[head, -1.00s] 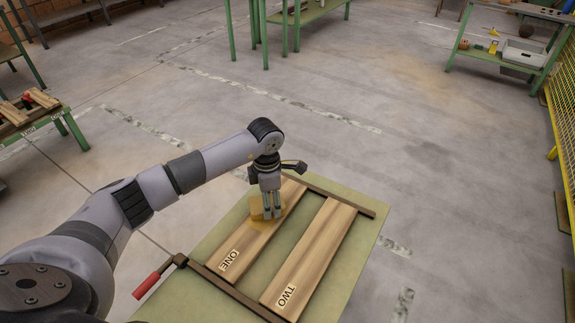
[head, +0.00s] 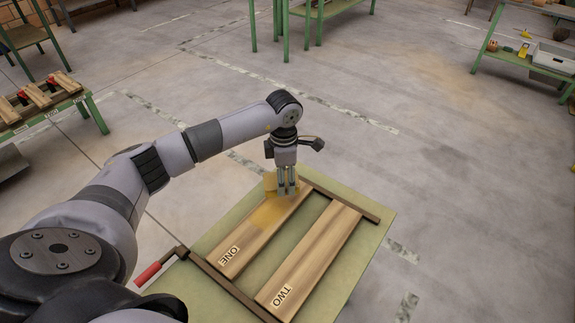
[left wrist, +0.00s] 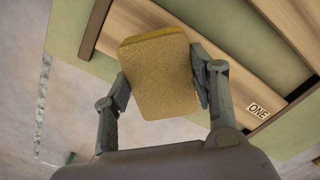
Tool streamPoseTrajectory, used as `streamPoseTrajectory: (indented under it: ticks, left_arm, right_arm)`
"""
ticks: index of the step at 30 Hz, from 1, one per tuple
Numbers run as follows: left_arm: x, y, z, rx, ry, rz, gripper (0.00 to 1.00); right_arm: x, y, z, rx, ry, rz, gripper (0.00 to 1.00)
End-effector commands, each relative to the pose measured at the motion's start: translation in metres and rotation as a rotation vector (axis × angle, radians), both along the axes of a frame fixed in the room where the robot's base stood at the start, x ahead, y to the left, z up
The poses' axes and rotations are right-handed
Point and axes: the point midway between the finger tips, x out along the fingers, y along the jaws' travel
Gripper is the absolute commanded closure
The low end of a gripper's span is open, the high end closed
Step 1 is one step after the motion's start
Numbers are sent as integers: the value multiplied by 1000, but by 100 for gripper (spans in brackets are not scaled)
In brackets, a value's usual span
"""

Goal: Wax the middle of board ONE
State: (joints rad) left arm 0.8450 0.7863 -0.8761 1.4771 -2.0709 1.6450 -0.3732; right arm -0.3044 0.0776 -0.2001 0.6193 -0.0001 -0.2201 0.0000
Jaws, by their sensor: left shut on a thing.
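My left gripper (head: 286,190) is shut on a yellow-tan wax block (head: 270,182). In the left wrist view the block (left wrist: 158,80) sits between the two fingers (left wrist: 160,92). The gripper is over the far end of board ONE (head: 243,236); whether the block touches the wood I cannot tell. A yellowish, glossy patch (head: 266,216) shows on the middle of board ONE. Board TWO (head: 311,258) lies parallel to its right and looks bare. Board ONE also shows in the left wrist view (left wrist: 222,74). My right gripper is not in view.
Both boards lie on a green bench top (head: 345,283), between dark rails (head: 340,200). A red-handled clamp (head: 147,274) sticks out at the near left. A side table with boards (head: 40,97) stands at the left. Open floor lies beyond the bench.

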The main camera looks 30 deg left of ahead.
Motion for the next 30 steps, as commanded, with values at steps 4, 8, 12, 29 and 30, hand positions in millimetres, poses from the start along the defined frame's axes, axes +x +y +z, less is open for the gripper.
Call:
streamPoseTrajectory:
  ticks: [4, 8, 12, 29, 30]
  left_arm:
    - [1, 5, 17, 0, -1, 3, 69]
    - [0, 8, 28, -1, -1, 5, 69]
    - [0, 11, 35, 0, 0, 7, 69]
    - [0, 11, 35, -1, -1, 7, 69]
    - [0, 11, 35, -1, -1, 7, 69]
  right_arm:
    - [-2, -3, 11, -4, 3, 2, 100]
    - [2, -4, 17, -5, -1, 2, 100]
    - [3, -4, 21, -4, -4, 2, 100]
    - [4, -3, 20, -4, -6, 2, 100]
    - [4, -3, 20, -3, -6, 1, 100]
